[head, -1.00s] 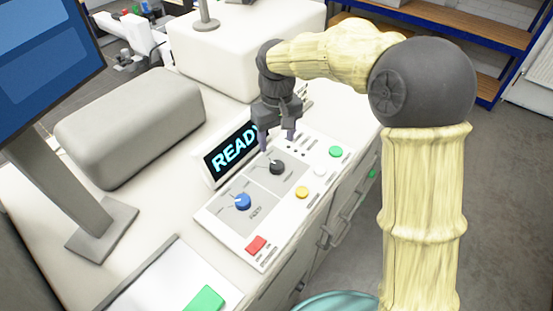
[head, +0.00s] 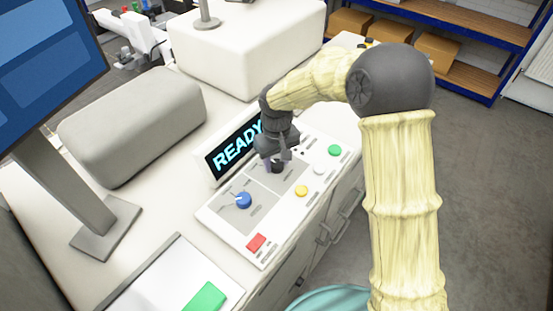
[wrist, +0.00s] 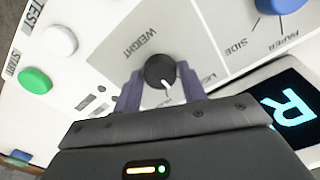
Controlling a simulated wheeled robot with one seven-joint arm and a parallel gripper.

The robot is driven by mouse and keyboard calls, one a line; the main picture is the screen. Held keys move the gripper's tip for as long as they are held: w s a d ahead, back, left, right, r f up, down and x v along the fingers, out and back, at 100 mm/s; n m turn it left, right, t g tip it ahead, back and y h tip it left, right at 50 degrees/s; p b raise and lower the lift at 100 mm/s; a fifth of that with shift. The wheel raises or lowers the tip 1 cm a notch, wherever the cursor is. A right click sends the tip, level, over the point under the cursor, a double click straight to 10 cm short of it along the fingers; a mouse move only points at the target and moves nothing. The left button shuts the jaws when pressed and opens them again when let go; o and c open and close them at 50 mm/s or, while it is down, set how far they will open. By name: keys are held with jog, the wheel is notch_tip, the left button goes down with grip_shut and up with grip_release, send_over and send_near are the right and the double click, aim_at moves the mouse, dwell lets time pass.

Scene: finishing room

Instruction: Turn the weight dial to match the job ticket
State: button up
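The weight dial (wrist: 160,69) is a small black knob with a white pointer line, on a grey panel marked WEIGHT. In the wrist view its pointer aims down toward my gripper body, slightly right. My gripper (wrist: 161,92) is open, with one purple finger on each side of the dial and a gap showing on both sides. In the head view my gripper (head: 276,164) is low over the panel and partly hides the dial. No job ticket that I can read is in view.
A blue dial (head: 243,200) sits beside the weight dial on the control panel (head: 238,238). Red (head: 256,243), yellow (head: 301,191), white (head: 320,169) and green (head: 335,150) buttons are near. A READY display (head: 233,149) stands behind. A monitor (head: 45,65) is at left.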

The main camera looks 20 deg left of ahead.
aim_at(277, 163)
jog(key=c, duration=0.5)
jog(key=shift+n+p, duration=0.55)
jog(key=shift+n, duration=2.05)
jog(key=o, duration=1)
jog(key=shift+r, duration=0.1)
notch_tip(277, 163, up, 17)
jog(key=b, duration=0.3)
jog(key=shift+r, duration=0.15)
jog(key=shift+d, duration=0.1)
